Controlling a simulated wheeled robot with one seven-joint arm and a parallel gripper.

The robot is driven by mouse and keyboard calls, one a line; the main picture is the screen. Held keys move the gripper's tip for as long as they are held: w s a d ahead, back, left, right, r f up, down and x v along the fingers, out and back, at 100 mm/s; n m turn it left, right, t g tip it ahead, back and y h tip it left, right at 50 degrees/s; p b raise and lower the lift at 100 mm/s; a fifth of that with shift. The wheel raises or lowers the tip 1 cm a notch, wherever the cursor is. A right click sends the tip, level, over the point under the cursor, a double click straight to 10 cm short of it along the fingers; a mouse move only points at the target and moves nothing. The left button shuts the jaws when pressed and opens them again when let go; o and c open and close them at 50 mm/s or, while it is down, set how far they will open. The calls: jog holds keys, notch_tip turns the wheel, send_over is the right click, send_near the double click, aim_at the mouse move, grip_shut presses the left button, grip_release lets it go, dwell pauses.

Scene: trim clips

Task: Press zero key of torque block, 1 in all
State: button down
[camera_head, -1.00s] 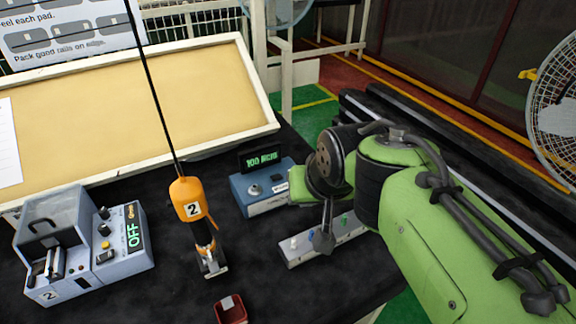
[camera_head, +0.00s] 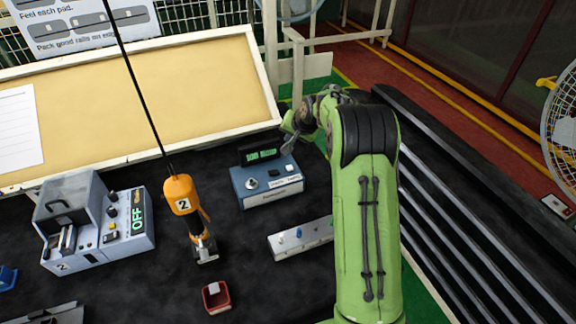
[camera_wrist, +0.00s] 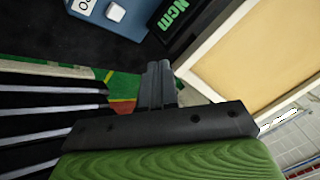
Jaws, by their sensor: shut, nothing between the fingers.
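The torque block (camera_head: 272,195) is a blue box on the black table. A dark tilted display (camera_head: 262,155) with green characters stands at its back. Its top has a round knob (camera_head: 251,184), small keys (camera_head: 289,168) and a pale label strip along the front; I cannot read which key is zero. In the wrist view the block (camera_wrist: 98,14) shows at the top edge, with one pale key (camera_wrist: 115,12) and the display (camera_wrist: 178,20) reading "Ncm". My gripper (camera_head: 290,145) is shut and empty, near the block's back right corner, apart from the keys. Its fingers (camera_wrist: 160,75) show in the wrist view.
An orange tool (camera_head: 183,200) hangs on a cord left of the block. A grey strip with pegs (camera_head: 300,240) lies in front. A machine reading OFF (camera_head: 95,225) stands left, a red bin (camera_head: 216,298) at the front. A tan board (camera_head: 130,105) rises behind.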

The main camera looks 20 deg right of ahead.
aim_at(291, 168)
notch_tip(291, 168, down, 9)
jog(key=b, duration=0.6)
jog(key=shift+b, duration=0.3)
dwell(1.6)
jog(key=shift+f+b, duration=0.35)
jog(key=shift+f+b, duration=0.4)
jog(key=shift+f, duration=0.05)
dwell(0.5)
jog(key=shift+r+p, duration=0.6)
jog(key=shift+r, duration=0.3)
